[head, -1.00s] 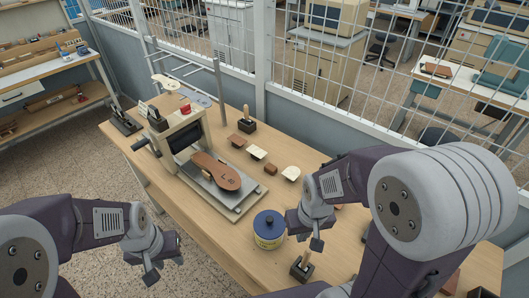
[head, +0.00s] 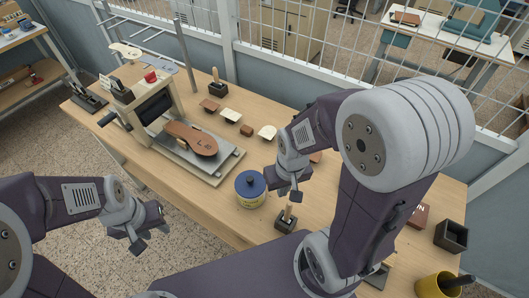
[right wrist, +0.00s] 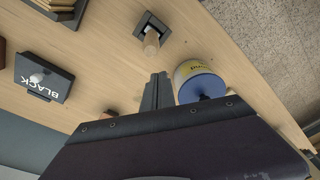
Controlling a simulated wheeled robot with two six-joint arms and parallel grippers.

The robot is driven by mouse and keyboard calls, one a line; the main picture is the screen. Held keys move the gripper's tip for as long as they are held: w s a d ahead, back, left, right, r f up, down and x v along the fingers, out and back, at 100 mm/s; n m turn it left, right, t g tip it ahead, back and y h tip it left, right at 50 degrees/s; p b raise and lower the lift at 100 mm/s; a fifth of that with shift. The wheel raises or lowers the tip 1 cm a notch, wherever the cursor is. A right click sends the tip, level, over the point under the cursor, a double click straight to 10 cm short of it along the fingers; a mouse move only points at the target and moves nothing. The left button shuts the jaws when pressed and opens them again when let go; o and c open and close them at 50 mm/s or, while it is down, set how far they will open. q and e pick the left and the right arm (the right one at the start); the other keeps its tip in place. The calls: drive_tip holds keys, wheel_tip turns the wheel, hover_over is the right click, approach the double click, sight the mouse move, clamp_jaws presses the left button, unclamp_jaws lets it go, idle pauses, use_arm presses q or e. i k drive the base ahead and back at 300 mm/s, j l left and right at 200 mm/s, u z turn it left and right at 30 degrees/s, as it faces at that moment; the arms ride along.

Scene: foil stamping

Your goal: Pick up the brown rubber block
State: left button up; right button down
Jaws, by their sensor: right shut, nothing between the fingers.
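Several small pieces lie in a row right of the press. A small brown block (head: 247,130) lies between two cream pieces, and a flatter brown piece (head: 209,105) lies at the row's far end. I cannot tell for certain which is the rubber block. Another brown piece (head: 315,157) shows partly behind my right gripper. My right gripper (head: 291,195) is shut and empty above the table, beside the blue-lidded tin; its fingers (right wrist: 157,92) also show in the right wrist view. A brown bit (right wrist: 108,114) there is mostly hidden by my wrist. My left gripper (head: 150,238) looks open and empty, off the table's front edge.
The blue-lidded tin (head: 250,190) and a wooden-handled tool in a dark holder (head: 286,222) stand close to my right gripper. The press (head: 160,115) holds a brown sole (head: 190,139). A black box (head: 451,235) and yellow cup (head: 438,287) stand at right.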

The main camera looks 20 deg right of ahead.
sight(247, 131)
drive_tip(key=i+j+z, duration=0.6)
drive_tip(key=j, duration=0.2)
drive_tip(key=i+l, duration=0.25)
drive_tip(key=i, duration=0.25)
